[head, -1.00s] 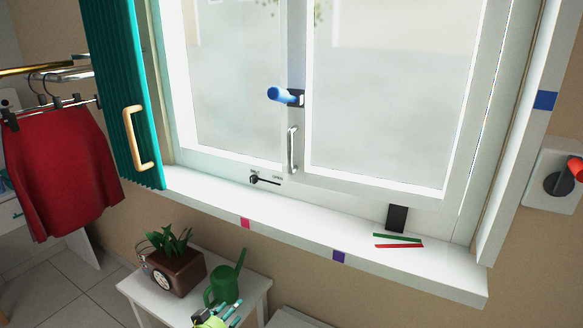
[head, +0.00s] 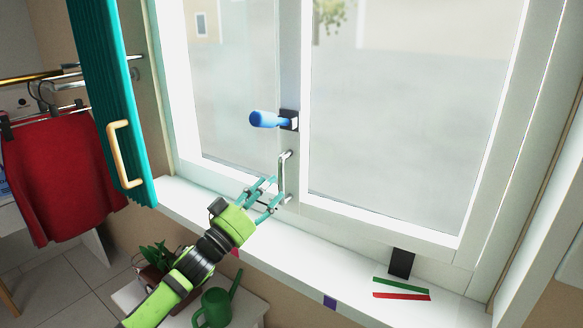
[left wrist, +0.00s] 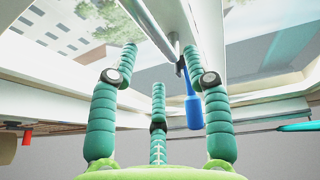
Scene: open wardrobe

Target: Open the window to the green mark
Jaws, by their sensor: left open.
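The window (head: 290,60) has white frames and glass panes. Its blue handle (head: 265,119) lies level, pointing left; it also shows in the left wrist view (left wrist: 193,110). Below it is an upright metal pull handle (head: 283,174). My left gripper (head: 275,191) is open at the lower part of this pull, its fingertips close to it; I cannot tell whether they touch. In the left wrist view a metal bar (left wrist: 171,45) shows between the spread fingers (left wrist: 160,56). The green mark (head: 402,287) is a strip on the sill at right, behind a red strip (head: 401,296). My right gripper is not in view.
A teal shutter (head: 105,95) with a pale handle (head: 122,155) stands left of the window. A black block (head: 401,263) stands on the sill (head: 310,262) near the green strip. A green watering can (head: 214,306) and a plant (head: 155,257) are below.

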